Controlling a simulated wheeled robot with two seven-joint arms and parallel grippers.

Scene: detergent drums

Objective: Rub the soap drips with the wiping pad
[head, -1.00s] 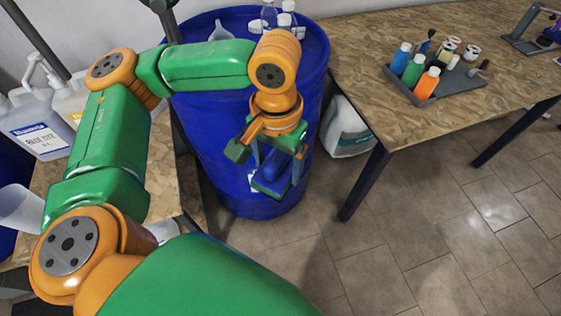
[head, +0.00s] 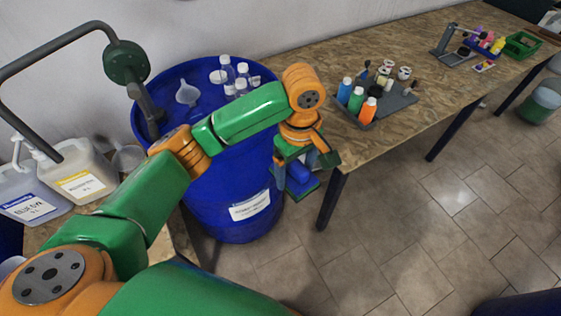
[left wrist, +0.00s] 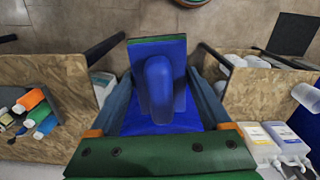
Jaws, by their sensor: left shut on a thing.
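My left gripper (head: 297,170) is shut on the blue wiping pad (head: 302,181) and holds it in the air in front of the drum's right side, near the table corner. In the left wrist view the wiping pad (left wrist: 158,82) sits between the two fingers of the left gripper (left wrist: 160,95), with its raised blue handle towards the camera. The large blue drum (head: 225,165) stands upright on the floor with a white label on its front. I cannot make out any soap drips in these views. My right gripper is not in view.
Clear bottles (head: 241,82) and a funnel (head: 187,94) stand on the drum's lid. A wooden table (head: 425,60) at right holds a grey tray (head: 393,104) of coloured bottles. Jugs (head: 84,178) stand at left. The tiled floor (head: 400,235) in front is clear.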

